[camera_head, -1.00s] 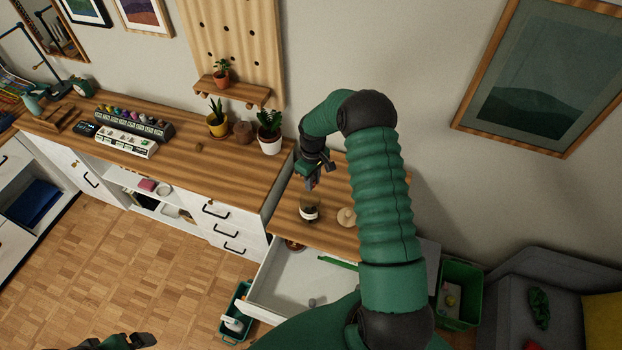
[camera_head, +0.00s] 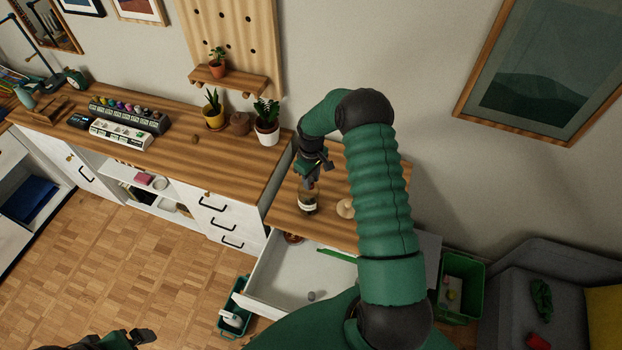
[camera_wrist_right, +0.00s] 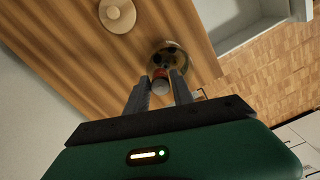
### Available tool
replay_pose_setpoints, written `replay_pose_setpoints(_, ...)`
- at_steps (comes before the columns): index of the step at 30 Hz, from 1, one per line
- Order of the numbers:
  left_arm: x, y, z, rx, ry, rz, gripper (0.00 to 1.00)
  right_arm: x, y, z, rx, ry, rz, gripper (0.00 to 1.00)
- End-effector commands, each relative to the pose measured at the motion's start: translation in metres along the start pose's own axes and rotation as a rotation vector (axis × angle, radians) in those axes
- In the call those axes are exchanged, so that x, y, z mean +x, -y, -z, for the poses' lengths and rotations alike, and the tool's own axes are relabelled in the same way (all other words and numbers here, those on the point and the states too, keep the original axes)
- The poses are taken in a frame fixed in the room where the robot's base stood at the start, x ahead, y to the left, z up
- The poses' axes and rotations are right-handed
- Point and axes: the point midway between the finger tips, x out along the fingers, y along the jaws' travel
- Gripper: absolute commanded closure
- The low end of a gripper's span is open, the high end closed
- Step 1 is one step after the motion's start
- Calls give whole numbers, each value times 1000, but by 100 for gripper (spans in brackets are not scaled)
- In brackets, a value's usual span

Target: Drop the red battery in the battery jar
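The battery jar (camera_head: 307,203), a glass jar with dark contents and a pale label, stands on the lower wooden desk top. My right gripper (camera_head: 310,187) points down at its mouth. In the right wrist view, the red battery (camera_wrist_right: 160,78), red with a grey end, sits between the fingertips of my right gripper (camera_wrist_right: 163,79), which looks shut on it. The jar's round opening (camera_wrist_right: 172,52) shows just beyond the battery. How far the battery is above or inside the rim is hard to tell. My left gripper (camera_head: 142,337) is at the lower left, apart from the desk, its fingers unclear.
A round wooden lid (camera_head: 345,208) lies right of the jar; it also shows in the right wrist view (camera_wrist_right: 117,15). An open white drawer (camera_head: 290,280) is below the desk top. Potted plants (camera_head: 266,122) stand on the higher counter at left. A green bin (camera_head: 462,290) is at right.

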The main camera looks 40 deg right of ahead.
Motion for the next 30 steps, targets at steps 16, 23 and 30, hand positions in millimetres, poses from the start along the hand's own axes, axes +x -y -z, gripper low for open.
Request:
replay_pose_setpoints(16, 5, 0, -1, 0, 0, 0, 5, -10, -1, 1, 1, -1, -1, 52)
replay_pose_setpoints(23, 24, 0, -6, 0, 0, 0, 5, -67, -2, 2, 1, -5, -5, 52)
replay_pose_setpoints(30, 39, 0, -9, 0, 0, 0, 5, -134, -2, 2, 1, -3, -3, 52)
